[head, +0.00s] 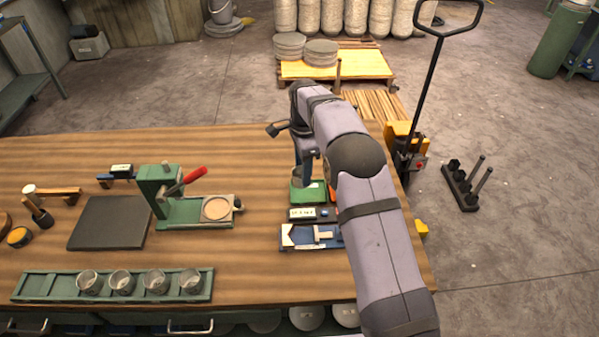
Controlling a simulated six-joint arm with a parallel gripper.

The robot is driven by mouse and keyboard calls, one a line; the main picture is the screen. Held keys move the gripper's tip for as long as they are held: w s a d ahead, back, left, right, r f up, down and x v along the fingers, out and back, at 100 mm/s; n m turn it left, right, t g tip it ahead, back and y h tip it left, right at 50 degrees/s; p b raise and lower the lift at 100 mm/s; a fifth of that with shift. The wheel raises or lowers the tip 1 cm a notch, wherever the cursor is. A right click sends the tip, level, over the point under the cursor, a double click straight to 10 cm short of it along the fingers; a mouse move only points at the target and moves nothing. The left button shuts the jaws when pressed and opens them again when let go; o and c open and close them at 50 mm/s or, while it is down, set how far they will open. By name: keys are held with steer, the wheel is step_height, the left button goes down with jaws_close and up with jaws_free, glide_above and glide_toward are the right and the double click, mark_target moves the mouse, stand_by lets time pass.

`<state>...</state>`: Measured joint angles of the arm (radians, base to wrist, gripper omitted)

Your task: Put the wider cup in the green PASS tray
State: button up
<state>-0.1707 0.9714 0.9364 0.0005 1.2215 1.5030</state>
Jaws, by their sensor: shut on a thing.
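The green tray (315,193) sits on the right part of the bench, partly covered by my arm. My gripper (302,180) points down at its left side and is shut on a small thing. That thing is mostly hidden, so I cannot tell its shape or whether it touches the tray. Several clear cups (121,281) stand in a row in the long green rack (45,287) at the front left. From here I cannot tell which cup is wider.
A green press (160,190) with a red handle (195,175) and round plate stands mid-bench. A dark mat (110,222) lies left of it. A small display box (301,214) and a blue tray (290,240) lie in front of the green tray. Bare wood lies between press and trays.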

steer(key=w+d+m+p, duration=0.1)
steer(key=m, duration=0.2)
steer(key=w+f+m+p, duration=0.1)
steer(key=m, duration=0.2)
steer(key=w+d+f+m+p, duration=0.1)
steer(key=m, duration=0.1)
steer(key=shift+w+d+m, duration=0.3)
steer(key=shift+w+m, duration=0.1)
steer(key=shift+f, duration=0.15)
steer(key=shift+f+b, duration=2.25)
steer(key=shift+f, duration=1.1)
steer(key=shift+f+b, duration=0.3)
steer(key=shift+f, duration=0.05)
steer(key=o, duration=1.2)
steer(key=shift+r, duration=0.2)
